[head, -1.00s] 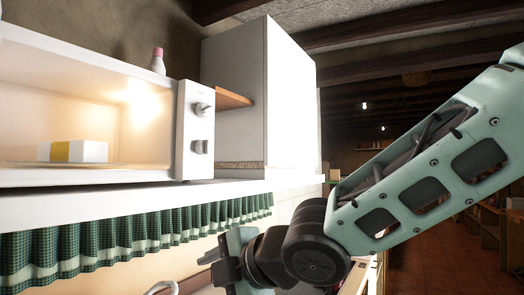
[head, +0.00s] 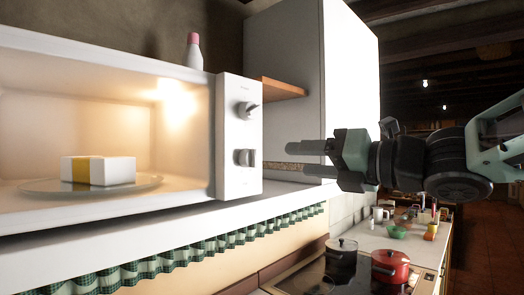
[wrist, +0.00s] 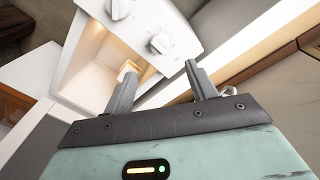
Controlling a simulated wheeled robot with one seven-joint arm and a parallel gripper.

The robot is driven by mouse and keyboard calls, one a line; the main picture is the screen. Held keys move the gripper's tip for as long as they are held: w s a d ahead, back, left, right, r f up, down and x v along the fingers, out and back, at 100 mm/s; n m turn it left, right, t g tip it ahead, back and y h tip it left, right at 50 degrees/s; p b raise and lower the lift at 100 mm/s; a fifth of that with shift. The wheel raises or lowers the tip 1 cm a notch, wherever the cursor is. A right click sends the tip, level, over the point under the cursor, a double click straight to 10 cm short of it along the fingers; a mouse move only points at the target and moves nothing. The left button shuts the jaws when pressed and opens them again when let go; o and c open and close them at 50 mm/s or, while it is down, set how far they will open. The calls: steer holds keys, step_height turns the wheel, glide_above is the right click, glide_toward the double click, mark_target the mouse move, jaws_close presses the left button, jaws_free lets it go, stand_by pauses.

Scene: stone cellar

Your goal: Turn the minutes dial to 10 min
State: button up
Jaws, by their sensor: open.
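The microwave's white control panel (head: 240,135) carries two knobs, an upper knob (head: 247,110) and a lower knob (head: 246,157). Their labels are too small to read, so I cannot tell which is the minutes dial or what it reads. My gripper (head: 297,158) is open and empty, right of the panel at about the lower knob's height, apart from it. In the wrist view my gripper (wrist: 160,72) has its fingers spread, with one knob (wrist: 161,44) just beyond the gap and another knob (wrist: 117,9) at the top edge.
The lit microwave interior is open, with a white and yellow block (head: 98,170) on a glass plate (head: 40,187). A pink-capped bottle (head: 193,52) stands on top. A tall white cabinet (head: 290,80) rises behind. A red pot (head: 390,267) sits on the hob below.

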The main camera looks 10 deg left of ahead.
mark_target(257, 158)
steer(key=p+x, duration=0.4)
steer(key=x, duration=0.5)
steer(key=shift+w+a+r, duration=0.15)
steer(key=shift+a, duration=0.25)
steer(key=shift+x, duration=0.75)
steer(key=c, duration=1)
